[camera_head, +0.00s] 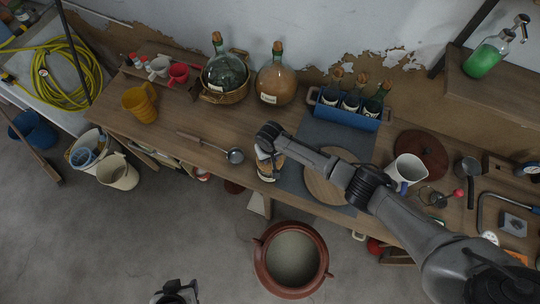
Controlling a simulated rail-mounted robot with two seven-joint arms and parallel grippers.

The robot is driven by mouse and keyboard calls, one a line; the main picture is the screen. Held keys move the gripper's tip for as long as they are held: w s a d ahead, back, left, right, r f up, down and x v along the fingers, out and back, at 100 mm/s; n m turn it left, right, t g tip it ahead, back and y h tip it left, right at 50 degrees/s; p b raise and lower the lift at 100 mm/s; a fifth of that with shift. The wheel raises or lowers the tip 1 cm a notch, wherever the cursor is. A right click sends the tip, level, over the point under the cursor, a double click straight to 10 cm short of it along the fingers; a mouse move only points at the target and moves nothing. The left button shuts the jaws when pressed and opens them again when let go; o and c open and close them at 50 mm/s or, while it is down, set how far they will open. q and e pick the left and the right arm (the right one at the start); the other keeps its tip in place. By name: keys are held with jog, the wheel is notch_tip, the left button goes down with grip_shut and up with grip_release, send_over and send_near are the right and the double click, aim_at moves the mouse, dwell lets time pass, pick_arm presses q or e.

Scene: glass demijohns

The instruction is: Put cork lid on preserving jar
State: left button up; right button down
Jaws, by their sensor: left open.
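A small jar (267,174) with a pale label and dark contents stands at the front edge of the workbench; I take it for the preserving jar. My right arm reaches in from the lower right, and its gripper (266,151) points down right over the jar's top. The wrist and fingers hide the jar's mouth, so I cannot tell whether a cork lid is there or between the fingers. I cannot make out the cork lid anywhere else. My left gripper (175,292) is open and empty at the bottom edge, over the floor, away from the bench.
A ladle (234,156) lies left of the jar, and a round board (325,188) is to its right under my right arm. A blue bottle crate (345,111), demijohns (277,82) and a white jug (405,170) stand on the bench. A reddish pot (265,270) stands on the floor.

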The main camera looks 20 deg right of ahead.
jog(key=shift+c, duration=2)
grip_release()
jog(key=shift+r+p, duration=0.35)
jog(key=shift+p, duration=0.1)
notch_tip(320, 180, up, 4)
jog(key=p, duration=0.4)
jog(key=shift+r, duration=0.1)
jog(key=shift+r+p, duration=1.1)
jog(key=shift+p, duration=0.1)
